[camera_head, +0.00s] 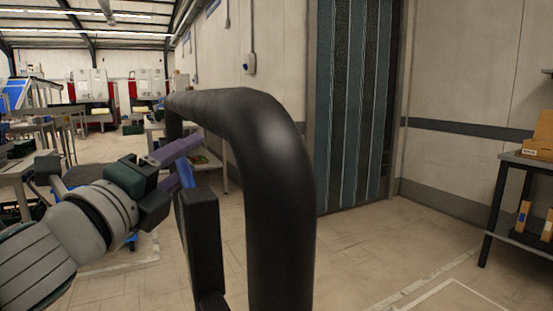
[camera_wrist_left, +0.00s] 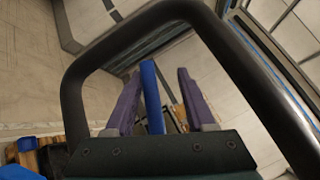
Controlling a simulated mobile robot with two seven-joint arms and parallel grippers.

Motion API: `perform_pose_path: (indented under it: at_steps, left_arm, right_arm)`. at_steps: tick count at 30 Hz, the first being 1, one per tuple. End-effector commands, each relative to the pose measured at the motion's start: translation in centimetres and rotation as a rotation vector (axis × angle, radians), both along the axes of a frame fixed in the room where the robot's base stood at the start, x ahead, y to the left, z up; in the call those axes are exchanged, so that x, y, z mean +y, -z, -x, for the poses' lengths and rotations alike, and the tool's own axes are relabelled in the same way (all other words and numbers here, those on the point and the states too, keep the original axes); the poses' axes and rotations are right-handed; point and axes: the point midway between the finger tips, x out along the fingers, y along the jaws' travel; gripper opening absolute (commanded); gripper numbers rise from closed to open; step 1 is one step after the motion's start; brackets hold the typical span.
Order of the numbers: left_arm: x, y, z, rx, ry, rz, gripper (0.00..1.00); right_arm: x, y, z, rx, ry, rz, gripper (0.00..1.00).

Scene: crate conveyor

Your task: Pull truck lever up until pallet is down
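The truck's black handle (camera_head: 270,150) is a thick curved loop filling the middle of the head view, and it arches across the left wrist view (camera_wrist_left: 75,85). The blue lever (camera_head: 186,173) shows beside a black upright (camera_head: 202,245), inside the loop. My left gripper (camera_head: 187,160) has purple fingers and reaches in from the left. In the left wrist view, the blue lever (camera_wrist_left: 151,95) stands between the two spread fingers (camera_wrist_left: 160,90), with a clear gap to the right finger. The pallet is not identifiable in either view. My right gripper is out of view.
A dark shelf table with cardboard boxes (camera_head: 540,140) stands at the right. A strip-curtain doorway (camera_head: 352,100) is in the back wall. Work tables (camera_head: 30,125) stand at the left. The floor (camera_head: 390,255) right of the handle is mostly clear.

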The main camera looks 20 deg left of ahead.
Motion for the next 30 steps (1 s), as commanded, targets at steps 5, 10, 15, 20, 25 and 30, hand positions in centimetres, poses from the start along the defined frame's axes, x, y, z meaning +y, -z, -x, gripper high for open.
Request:
perform_pose_path:
  at_steps: [5, 10, 15, 20, 25, 30]
  left_arm:
    - [-0.1, 0.3, 1.2, 0.0, 0.001, 0.0, 0.52]
    - [-0.4, 1.0, 4.2, 0.002, 0.002, 0.001, 0.52]
    - [-0.6, 1.5, 7.2, 0.002, 0.0, 0.001, 0.52]
    - [-0.8, 1.7, 9.1, 0.001, 0.0, 0.001, 0.52]
    - [-0.8, 1.6, 9.8, 0.0, 0.0, 0.0, 0.52]
    - [-0.8, 1.6, 9.8, 0.0, 0.0, 0.0, 0.52]
  right_arm:
    - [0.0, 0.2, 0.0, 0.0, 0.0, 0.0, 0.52]
    - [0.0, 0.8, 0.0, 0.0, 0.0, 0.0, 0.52]
    - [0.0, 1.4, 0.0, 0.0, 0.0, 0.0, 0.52]
    - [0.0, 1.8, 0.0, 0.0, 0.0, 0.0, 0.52]
    - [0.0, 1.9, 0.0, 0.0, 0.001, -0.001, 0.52]
    - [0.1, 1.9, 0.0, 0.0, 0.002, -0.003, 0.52]
